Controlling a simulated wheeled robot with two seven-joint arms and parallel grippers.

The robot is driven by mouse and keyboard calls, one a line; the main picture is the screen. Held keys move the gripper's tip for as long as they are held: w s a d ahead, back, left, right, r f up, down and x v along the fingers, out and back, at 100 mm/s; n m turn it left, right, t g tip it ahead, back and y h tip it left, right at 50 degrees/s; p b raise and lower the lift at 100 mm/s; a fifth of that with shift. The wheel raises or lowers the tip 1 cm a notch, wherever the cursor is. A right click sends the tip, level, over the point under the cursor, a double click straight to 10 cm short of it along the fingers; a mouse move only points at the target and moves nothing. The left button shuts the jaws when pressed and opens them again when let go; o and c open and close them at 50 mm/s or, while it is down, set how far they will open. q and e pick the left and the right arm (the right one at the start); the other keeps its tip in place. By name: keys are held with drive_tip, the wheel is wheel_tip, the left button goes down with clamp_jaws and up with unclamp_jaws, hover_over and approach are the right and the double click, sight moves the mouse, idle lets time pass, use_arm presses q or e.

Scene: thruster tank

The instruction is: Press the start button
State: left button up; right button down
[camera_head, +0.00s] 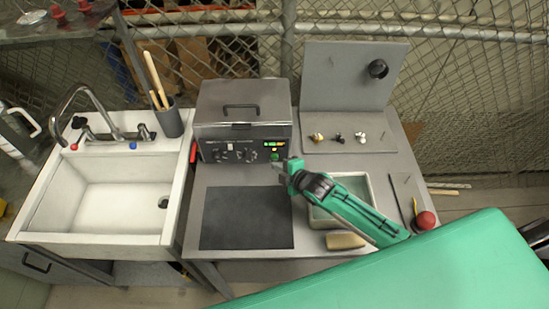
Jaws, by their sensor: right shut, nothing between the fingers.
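The grey tank (243,117) with a closed lid and top handle stands at the back of the grey table. Its dark front panel (240,151) carries several knobs, a lit display (274,143) and a green button (275,156) at its right end. My right gripper (282,165) is shut and empty, with its fingertips just below and right of the green button. Whether the tips touch the button or panel cannot be told. My green right arm reaches in from the lower right over a tray. My left gripper is not in view.
A dark mat (247,218) lies in front of the tank. A pale tray (371,183) sits under my right arm, with a tan sponge (345,240) in front. A grey board (350,77) stands at the back right. A white sink (115,195) is at the left.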

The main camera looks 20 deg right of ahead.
drive_tip(key=shift+w, duration=0.15)
idle(0.4)
drive_tip(key=shift+w+d, duration=0.1)
drive_tip(key=shift+w, duration=0.2)
drive_tip(key=shift+w+d, duration=0.1)
drive_tip(key=shift+w, duration=0.1)
idle(0.4)
drive_tip(key=shift+w+d+r, duration=0.2)
drive_tip(key=shift+w+r, duration=0.15)
idle(0.9)
drive_tip(key=shift+s+a+f, duration=0.25)
drive_tip(key=shift+s+f, duration=0.3)
drive_tip(key=shift+s, duration=0.1)
